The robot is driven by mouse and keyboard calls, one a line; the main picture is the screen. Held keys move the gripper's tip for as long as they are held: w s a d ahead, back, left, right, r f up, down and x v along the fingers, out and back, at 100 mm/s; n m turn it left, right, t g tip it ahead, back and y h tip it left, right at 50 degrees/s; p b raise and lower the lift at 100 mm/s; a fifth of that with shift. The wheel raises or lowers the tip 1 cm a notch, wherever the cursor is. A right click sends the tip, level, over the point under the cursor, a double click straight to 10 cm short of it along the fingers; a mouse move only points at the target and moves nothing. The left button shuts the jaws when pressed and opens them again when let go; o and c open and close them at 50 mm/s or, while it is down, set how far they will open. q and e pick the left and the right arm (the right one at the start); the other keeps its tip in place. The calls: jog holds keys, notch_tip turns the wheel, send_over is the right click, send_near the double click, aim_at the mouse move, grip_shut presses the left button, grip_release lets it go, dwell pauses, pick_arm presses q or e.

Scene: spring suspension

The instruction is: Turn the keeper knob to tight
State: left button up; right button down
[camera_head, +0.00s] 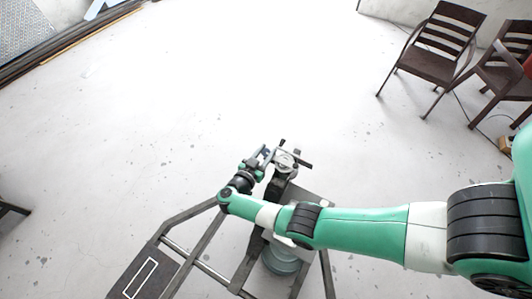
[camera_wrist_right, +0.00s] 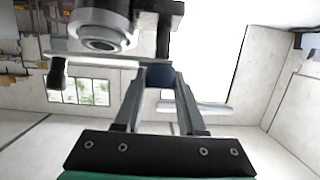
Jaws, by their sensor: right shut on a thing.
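My right gripper (camera_head: 266,156) reaches in at the left side of a spring suspension unit with a round silver top (camera_head: 286,160) and dark bar ends. In the right wrist view, the two grey fingers of my right gripper (camera_wrist_right: 160,82) close on a small dark blue block-like piece, which I take to be the keeper knob (camera_wrist_right: 160,75). A black bracket rises behind it, beside a round grey hub (camera_wrist_right: 103,32). The knob's markings are hidden, so its setting cannot be read. My left gripper is in neither view.
A dark metal frame (camera_head: 198,262) with a flat panel (camera_head: 135,277) stands below the unit. A pale grey-green cylinder (camera_head: 281,262) sits under it. Brown chairs (camera_head: 437,50) stand far right. The floor around is open.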

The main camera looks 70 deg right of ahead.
jog(key=shift+f, duration=0.1)
jog(key=c, duration=0.5)
grip_release()
jog(key=s+v, duration=0.1)
jog(key=v, duration=1)
jog(key=shift+w+a, duration=0.25)
jog(key=shift+w, duration=0.2)
